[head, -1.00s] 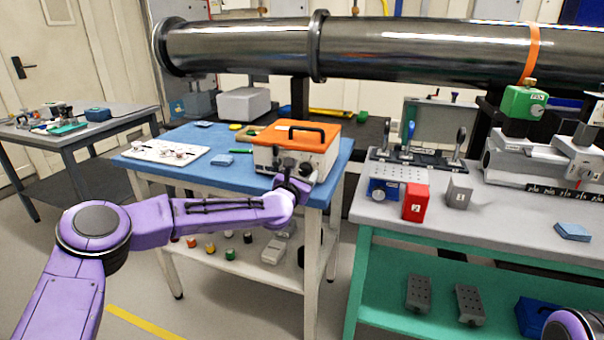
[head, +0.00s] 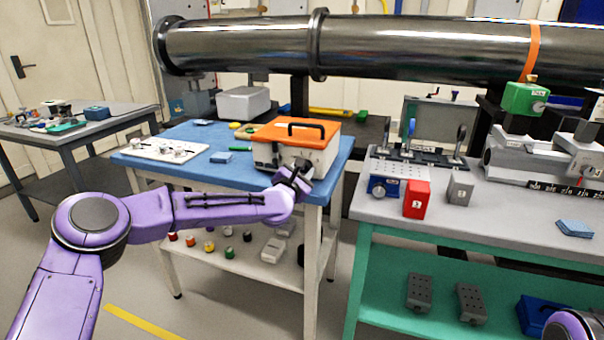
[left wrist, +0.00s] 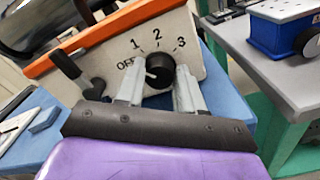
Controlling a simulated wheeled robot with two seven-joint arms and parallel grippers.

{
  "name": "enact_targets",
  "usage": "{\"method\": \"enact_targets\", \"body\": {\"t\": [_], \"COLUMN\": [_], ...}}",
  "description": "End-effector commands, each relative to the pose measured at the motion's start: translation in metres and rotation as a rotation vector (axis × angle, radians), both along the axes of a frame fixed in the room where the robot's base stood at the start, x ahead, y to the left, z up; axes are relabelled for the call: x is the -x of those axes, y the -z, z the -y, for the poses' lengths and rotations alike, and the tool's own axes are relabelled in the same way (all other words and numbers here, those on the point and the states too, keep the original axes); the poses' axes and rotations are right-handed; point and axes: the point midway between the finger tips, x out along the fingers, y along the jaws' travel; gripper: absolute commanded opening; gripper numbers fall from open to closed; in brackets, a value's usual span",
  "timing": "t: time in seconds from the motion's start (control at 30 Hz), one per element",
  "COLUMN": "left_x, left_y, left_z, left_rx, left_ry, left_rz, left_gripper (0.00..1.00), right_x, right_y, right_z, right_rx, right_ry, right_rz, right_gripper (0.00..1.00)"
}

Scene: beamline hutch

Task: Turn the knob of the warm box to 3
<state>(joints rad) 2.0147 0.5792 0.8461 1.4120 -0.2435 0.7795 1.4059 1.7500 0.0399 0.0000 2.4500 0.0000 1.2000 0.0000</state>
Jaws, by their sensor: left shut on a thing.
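The warm box is white with an orange lid (head: 270,132) and a black top handle, on the blue table. Its front panel (left wrist: 205,68) fills the middle of the left wrist view, marked OFF, 1, 2 and 3 around a black round knob (left wrist: 160,68). A small white mark shows on the knob's left side, toward OFF; a finger is close by, so its exact direction is uncertain. My left gripper (left wrist: 160,84) is shut on the knob, one finger on each side.
A black latch-like part (left wrist: 72,70) sticks out of the panel left of the knob. A white board (head: 165,150) and small items share the blue table (head: 215,170). The grey bench (head: 490,215) at right holds a red block (head: 416,200).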

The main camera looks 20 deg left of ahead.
Motion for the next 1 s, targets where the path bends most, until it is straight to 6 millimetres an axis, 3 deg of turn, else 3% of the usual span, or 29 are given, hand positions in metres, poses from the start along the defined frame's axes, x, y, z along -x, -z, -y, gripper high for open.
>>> {"method": "enact_targets", "body": {"t": [0.4,1.0], "left_x": [0.0000,0.0001], "left_y": [0.0020,0.0024], "left_z": [0.0014,0.0019], "left_rx": [-0.399,-0.968], "left_ry": [0.001,0.000], "left_rz": [0.013,0.033], "left_gripper": [0.07,0.07], "right_x": [0.0000,0.0000], "right_y": [0.0098,0.0072], "right_z": [0.0000,0.0000], "right_rx": [0.000,0.000], "right_ry": [0.000,0.000], "right_rz": [0.000,0.000], "right_gripper": [0.43,0.43]}}
